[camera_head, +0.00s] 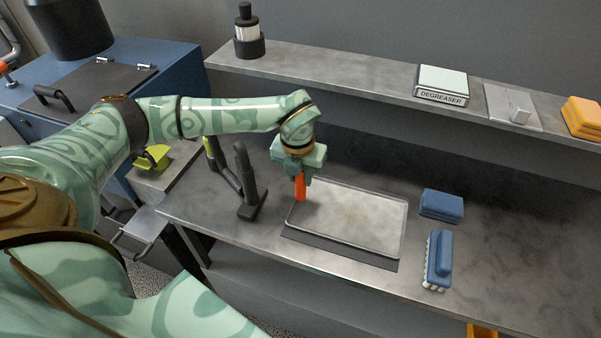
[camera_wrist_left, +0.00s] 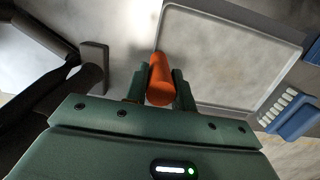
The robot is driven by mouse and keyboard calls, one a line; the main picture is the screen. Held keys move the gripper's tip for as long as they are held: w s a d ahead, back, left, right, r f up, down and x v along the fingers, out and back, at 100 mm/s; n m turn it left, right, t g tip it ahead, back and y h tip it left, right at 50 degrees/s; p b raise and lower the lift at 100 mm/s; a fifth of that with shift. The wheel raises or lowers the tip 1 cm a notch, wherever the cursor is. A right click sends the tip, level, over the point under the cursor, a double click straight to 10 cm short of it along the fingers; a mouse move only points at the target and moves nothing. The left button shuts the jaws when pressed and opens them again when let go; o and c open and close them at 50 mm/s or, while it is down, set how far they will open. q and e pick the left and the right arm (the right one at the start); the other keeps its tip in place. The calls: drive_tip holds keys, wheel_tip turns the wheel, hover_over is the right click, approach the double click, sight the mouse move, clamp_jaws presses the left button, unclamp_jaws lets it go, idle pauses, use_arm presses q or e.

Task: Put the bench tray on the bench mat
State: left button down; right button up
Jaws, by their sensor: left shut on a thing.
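The bench tray (camera_head: 350,214) is a shallow pale metal tray with a raised rim. It appears over the dark bench mat (camera_head: 338,250), whose strip shows along the tray's front edge. Whether the tray rests flat on it I cannot tell. My left gripper (camera_head: 301,182) is at the tray's left end, shut on an orange cylindrical grip (camera_wrist_left: 160,82). The grip's far end meets the tray's edge, and whether it is fixed to the tray is unclear. The tray also shows in the left wrist view (camera_wrist_left: 232,58). My right gripper is not in view.
A dark upright stand (camera_head: 247,185) is close left of the gripper. A blue brush (camera_head: 438,258) and blue sponge (camera_head: 441,204) lie right of the tray. A shelf (camera_head: 350,78) above the bench holds a bottle (camera_head: 248,32) and a degreaser box (camera_head: 442,83).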

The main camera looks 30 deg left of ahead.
use_arm(q)
drive_tip(key=shift+f, duration=0.25)
drive_tip(key=c, duration=0.8)
unclamp_jaws()
drive_tip(key=shift+o, duration=0.2)
wheel_tip(320, 180, up, 16)
drive_tip(key=s+p, duration=0.2)
drive_tip(key=shift+d, duration=0.2)
